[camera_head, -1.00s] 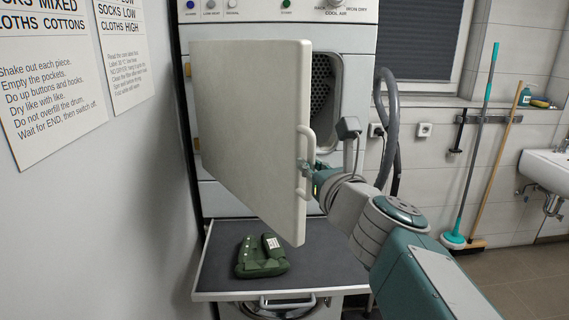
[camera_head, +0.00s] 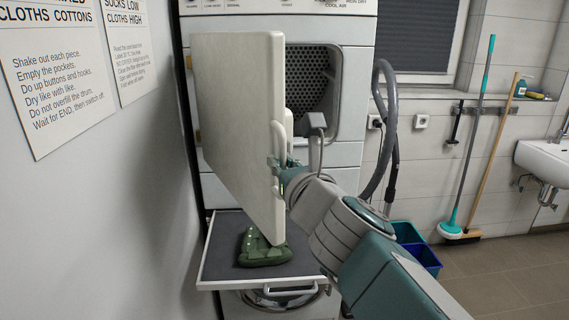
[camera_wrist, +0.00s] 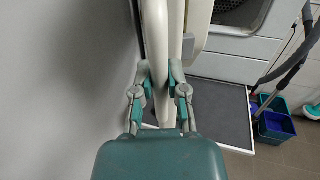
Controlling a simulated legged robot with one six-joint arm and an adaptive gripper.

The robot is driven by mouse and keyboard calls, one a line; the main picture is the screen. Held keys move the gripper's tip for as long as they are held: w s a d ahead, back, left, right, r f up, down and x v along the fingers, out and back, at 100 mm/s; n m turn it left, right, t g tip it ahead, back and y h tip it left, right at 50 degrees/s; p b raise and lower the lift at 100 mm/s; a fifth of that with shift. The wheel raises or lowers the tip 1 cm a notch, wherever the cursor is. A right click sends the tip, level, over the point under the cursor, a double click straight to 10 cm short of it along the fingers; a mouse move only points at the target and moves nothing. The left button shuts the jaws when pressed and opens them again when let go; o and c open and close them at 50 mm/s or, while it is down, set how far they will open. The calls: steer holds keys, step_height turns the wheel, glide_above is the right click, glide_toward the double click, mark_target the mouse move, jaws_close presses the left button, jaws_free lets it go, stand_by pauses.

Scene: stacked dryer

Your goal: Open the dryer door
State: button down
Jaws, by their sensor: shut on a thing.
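The white dryer door (camera_head: 240,130) stands swung out on its left side, showing me its face at a steep angle. Behind it the drum opening (camera_head: 312,90) of the dryer (camera_head: 345,150) is partly exposed. My gripper (camera_head: 284,170) is at the handle on the door's right edge. In the wrist view my gripper (camera_wrist: 161,88) has one finger on each side of the upright white handle (camera_wrist: 160,108) and is shut on it. The door edge (camera_wrist: 155,30) runs upward beyond the fingers. The exact finger contact is small in the head view.
A pull-out shelf (camera_head: 222,262) below the door carries a green object (camera_head: 262,248). A grey wall (camera_head: 120,220) is close on the left. A grey hose (camera_head: 388,120) hangs right of the dryer. Blue bins (camera_head: 424,258), a mop (camera_head: 470,170) and a sink (camera_head: 545,160) are further right.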

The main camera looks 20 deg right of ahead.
steer(key=shift+r, duration=0.1)
steer(key=c, duration=0.9)
jaws_free()
steer(key=shift+s, duration=6.15)
